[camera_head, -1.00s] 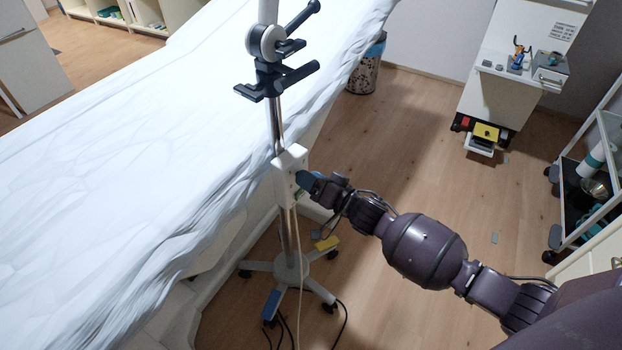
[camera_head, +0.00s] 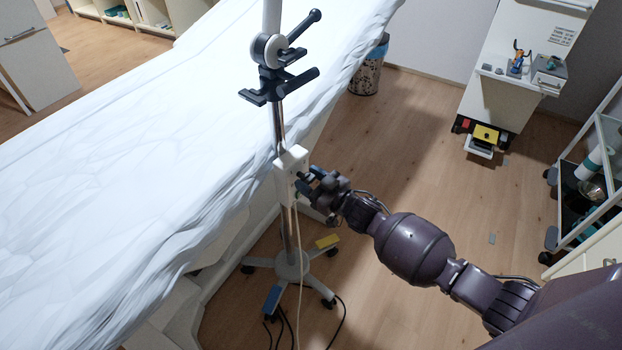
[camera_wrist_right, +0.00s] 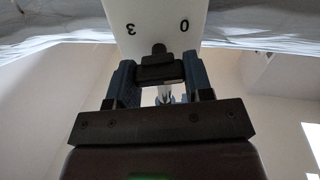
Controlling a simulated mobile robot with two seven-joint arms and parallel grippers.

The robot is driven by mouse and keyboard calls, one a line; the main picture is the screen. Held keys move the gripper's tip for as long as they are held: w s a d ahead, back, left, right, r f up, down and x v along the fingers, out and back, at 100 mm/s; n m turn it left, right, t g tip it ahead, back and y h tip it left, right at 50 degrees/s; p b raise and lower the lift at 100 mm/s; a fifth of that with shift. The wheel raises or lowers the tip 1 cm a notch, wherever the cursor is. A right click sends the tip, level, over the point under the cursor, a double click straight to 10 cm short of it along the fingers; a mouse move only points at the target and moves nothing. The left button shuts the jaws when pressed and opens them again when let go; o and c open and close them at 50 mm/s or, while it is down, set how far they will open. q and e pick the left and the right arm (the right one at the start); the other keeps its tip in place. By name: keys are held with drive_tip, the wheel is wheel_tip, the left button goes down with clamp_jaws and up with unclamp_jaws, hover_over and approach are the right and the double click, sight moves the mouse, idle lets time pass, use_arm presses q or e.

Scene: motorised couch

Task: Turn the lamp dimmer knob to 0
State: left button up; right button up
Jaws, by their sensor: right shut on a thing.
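The lamp dimmer is a white box (camera_head: 291,163) fixed on the lamp's upright pole. It also shows in the right wrist view (camera_wrist_right: 150,15), with the marks "3" and "0" upside down on its face. A dark knob (camera_wrist_right: 159,62) stands out from the face below these marks. My right gripper (camera_head: 308,182) is at the front of the box. In the right wrist view its two blue-grey fingers (camera_wrist_right: 158,80) are on either side of the knob, shut on it. The knob's pointer cannot be read. My left gripper is not in view.
The lamp pole (camera_head: 285,225) stands on a wheeled base (camera_head: 291,265) with cables on the floor. A couch with a white cover (camera_head: 130,160) lies to the left. A black clamp (camera_head: 275,82) is higher on the pole. A trolley (camera_head: 590,175) stands at the right.

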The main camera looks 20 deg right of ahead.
drive_tip(key=n, duration=0.6)
drive_tip(key=shift+a, duration=0.15)
drive_tip(key=n, duration=0.6)
drive_tip(key=shift+s+f+n, duration=0.1)
drive_tip(key=shift+f+n, duration=0.1)
drive_tip(key=shift+n, duration=0.2)
drive_tip(key=n, duration=0.3)
drive_tip(key=shift+f+n+b, duration=0.15)
drive_tip(key=shift+n+b, duration=0.15)
drive_tip(key=shift+b, duration=0.1)
drive_tip(key=n+b, duration=0.1)
drive_tip(key=n, duration=0.2)
drive_tip(key=shift+f+n, duration=0.1)
drive_tip(key=shift+n, duration=0.2)
drive_tip(key=n, duration=0.2)
drive_tip(key=shift+n+b, duration=0.7)
drive_tip(key=shift+n, duration=1)
drive_tip(key=o, duration=0.9)
